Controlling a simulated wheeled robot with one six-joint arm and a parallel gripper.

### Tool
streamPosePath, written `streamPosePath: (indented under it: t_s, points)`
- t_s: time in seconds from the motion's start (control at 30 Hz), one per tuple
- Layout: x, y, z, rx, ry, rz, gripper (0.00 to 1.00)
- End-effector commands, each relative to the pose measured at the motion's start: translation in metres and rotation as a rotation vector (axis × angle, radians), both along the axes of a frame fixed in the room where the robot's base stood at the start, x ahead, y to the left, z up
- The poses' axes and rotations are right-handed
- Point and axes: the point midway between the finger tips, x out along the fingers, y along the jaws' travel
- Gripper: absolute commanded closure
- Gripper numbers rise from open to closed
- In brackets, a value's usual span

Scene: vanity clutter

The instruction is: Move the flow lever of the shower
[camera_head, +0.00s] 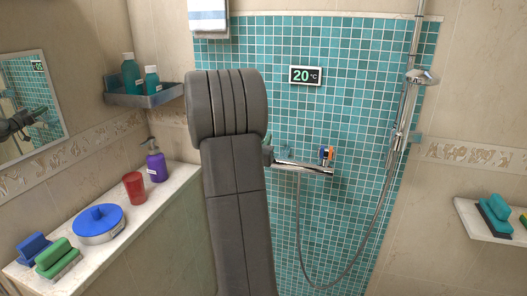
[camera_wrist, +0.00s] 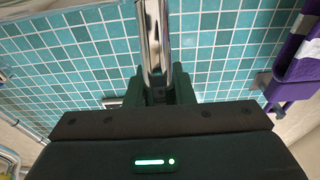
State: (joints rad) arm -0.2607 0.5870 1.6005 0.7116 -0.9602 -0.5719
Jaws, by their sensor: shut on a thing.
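The shower's chrome mixer bar (camera_head: 305,167) is fixed to the teal-tiled wall. A small handle with orange and blue marks (camera_head: 326,155) stands at its right end. My gripper (camera_head: 268,150) is at the bar's left end, partly hidden behind my arm. In the wrist view, the dark fingers of my gripper (camera_wrist: 157,90) are closed around the end of a chrome cylinder (camera_wrist: 154,40) that runs to the top edge. The flow lever at this end is mostly hidden by the fingers and arm, so its angle cannot be told.
A hose (camera_head: 308,265) hangs from the bar towards the shower head (camera_head: 422,77). A temperature display (camera_head: 305,76) reads 20 °C. A cluttered ledge (camera_head: 100,262) is at left, and a shelf (camera_head: 480,222) at right. The wrist view shows a purple thing (camera_wrist: 292,88) at right.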

Motion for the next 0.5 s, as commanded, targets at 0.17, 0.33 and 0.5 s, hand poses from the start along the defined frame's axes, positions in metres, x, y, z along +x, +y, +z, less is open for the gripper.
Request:
streamPosePath:
  t_s: [0.17,0.33,0.5]
  points:
    - [-0.007,0.003,-0.012,-0.025,-0.079,0.000,1.00]
    - [-0.014,0.004,-0.015,-0.048,-0.152,0.000,1.00]
    - [-0.020,0.006,-0.018,-0.072,-0.224,0.000,1.00]
